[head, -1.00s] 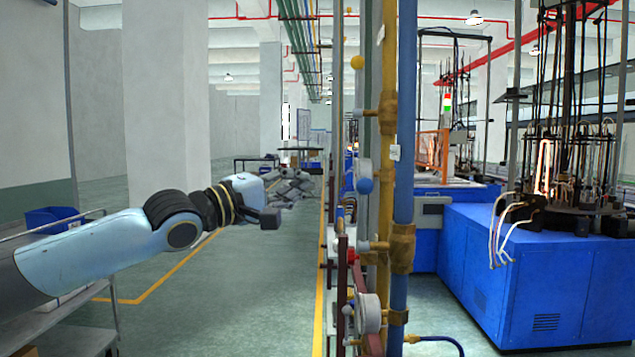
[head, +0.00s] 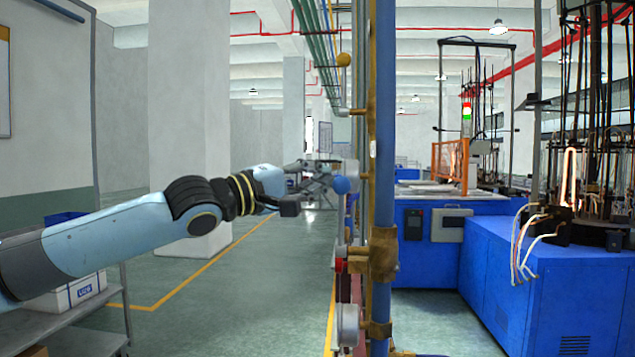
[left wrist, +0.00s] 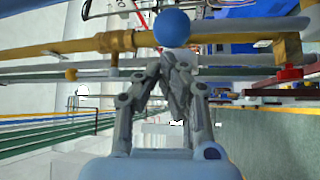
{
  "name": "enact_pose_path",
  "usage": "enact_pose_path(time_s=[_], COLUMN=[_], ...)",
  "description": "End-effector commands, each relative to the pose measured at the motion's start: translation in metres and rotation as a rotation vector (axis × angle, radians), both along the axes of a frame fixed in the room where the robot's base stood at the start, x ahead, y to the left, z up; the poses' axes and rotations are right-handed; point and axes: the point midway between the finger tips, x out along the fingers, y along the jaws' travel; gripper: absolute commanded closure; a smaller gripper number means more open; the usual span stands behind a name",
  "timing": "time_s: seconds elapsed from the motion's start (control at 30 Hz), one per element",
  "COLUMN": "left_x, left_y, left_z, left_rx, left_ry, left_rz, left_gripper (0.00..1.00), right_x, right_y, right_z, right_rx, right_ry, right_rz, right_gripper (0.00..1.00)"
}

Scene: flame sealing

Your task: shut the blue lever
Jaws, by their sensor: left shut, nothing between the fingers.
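The blue lever shows as a round blue knob (head: 341,185) on the pipework in the middle of the head view. In the left wrist view the blue knob (left wrist: 172,28) is at the top centre, just beyond the fingertips. My left gripper (head: 328,172) reaches in from the left, close beside the knob. In the left wrist view its grey fingers (left wrist: 170,60) come together with nothing between them. I cannot tell whether they touch the knob. The lever's arm is mostly hidden behind the knob. My right gripper is not in view.
A thick blue pipe (head: 383,220) and yellow-brown pipe fittings (head: 384,254) stand just right of the knob. A yellow knob (head: 343,60) is above it, a red handle (head: 339,265) below. A shelf cart (head: 90,318) stands at lower left. Floor between is clear.

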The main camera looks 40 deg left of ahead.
Motion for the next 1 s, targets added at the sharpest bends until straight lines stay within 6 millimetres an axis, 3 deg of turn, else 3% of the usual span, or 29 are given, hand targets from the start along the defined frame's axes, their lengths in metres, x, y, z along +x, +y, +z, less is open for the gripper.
enact_pose_path(time_s=[0.53,1.0], left_x=[-0.001,-0.004], left_y=[-0.002,-0.003], left_z=[-0.001,0.001], left_rx=[-0.001,0.036], left_ry=[-0.001,-0.066], left_rz=[-0.003,-0.003], left_gripper=[1.0,1.0], right_x=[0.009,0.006], right_y=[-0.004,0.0], right_z=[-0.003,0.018], right_rx=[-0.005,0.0], right_ry=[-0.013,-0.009], right_rz=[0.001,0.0], right_gripper=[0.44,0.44])
